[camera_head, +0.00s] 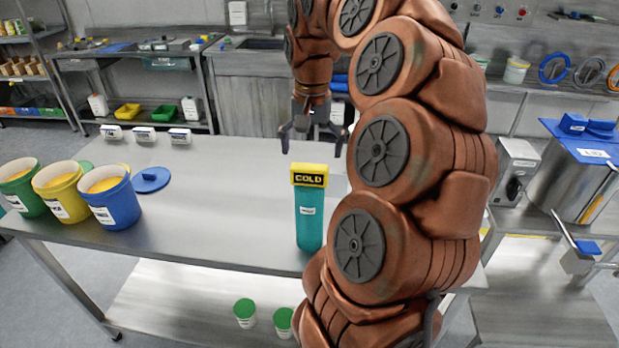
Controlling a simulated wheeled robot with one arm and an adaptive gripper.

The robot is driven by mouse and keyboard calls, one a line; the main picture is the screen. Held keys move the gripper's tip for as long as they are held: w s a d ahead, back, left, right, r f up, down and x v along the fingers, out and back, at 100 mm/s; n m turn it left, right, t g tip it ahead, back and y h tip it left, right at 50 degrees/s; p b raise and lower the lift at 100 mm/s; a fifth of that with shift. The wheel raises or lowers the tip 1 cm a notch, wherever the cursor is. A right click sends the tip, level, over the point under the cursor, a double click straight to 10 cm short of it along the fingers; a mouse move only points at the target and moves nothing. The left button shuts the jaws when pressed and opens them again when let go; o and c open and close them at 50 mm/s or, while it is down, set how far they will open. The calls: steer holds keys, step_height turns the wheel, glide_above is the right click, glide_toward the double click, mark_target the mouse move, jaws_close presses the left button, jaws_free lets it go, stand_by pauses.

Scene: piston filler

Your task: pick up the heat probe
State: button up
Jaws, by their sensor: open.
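The likely heat probe (309,215) is a teal upright body with a white label and a yellow top block reading "COLD". It stands on the steel table (220,215), near the front edge. My gripper (312,150) hangs pointing down with its dark fingers spread, open and empty. In the picture it is just above the yellow top. It looks farther back than the probe, but the exact gap is hard to tell. My arm covers the table's right part.
Green, yellow and blue buckets (110,205) stand at the table's left, with a blue lid (151,179) beside them. Several small white labelled blocks (145,134) line the back left edge. Two green-lidded tubs (245,311) sit on the lower shelf. The table's middle is clear.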

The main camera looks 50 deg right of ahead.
mark_target(310, 167)
steer(key=shift+w+a+f+p, duration=0.1)
steer(key=shift+f+p, duration=0.65)
steer(key=shift+f, duration=1.05)
steer(key=shift+w+f+p, duration=0.1)
steer(key=shift+f+p, duration=0.6)
steer(key=shift+f, duration=1.1)
steer(key=c, duration=1.2)
steer(key=shift+o, duration=0.2)
steer(key=shift+r, duration=0.15)
